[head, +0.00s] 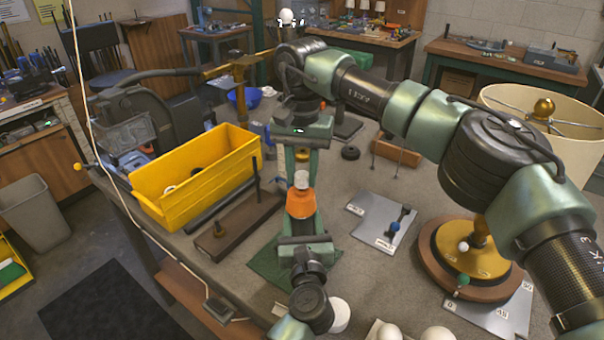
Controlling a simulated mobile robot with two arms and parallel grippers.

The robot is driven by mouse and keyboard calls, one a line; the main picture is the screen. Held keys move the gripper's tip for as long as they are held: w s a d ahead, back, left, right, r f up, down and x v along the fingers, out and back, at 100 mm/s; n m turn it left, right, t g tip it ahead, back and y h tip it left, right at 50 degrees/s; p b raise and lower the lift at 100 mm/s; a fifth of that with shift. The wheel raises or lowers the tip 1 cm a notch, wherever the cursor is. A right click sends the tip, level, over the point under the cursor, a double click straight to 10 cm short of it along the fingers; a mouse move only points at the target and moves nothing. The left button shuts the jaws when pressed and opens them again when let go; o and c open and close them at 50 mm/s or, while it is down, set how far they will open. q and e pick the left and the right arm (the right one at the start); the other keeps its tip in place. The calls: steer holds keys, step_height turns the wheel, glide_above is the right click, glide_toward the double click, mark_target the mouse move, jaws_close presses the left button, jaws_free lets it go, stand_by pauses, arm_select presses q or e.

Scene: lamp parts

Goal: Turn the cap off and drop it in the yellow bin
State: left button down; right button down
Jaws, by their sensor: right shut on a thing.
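An orange bottle (300,204) with a pale pinkish cap (301,180) stands upright above a green mat, near the middle of the head view. My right gripper (301,170) comes down from above and is shut on the cap, which is still at the top of the bottle. My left gripper (302,212) reaches in from below, its fingers on either side of the orange body and seemingly shut on it. The yellow bin (176,206) is to the left on the table. A few dark and light items show inside it.
A dark wooden block with upright rods (236,222) lies between the bin and the bottle. A green mat (265,262) lies under the bottle. To the right are a grey plate with a blue tool (383,224), a round brass lamp base (470,262) and a lampshade (575,150).

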mark_target(302, 174)
steer(key=shift+r, duration=0.8)
steer(key=shift+r, duration=2)
arm_select(q)
steer(key=c, duration=0.6)
jaws_free()
steer(key=shift+s, duration=0.1)
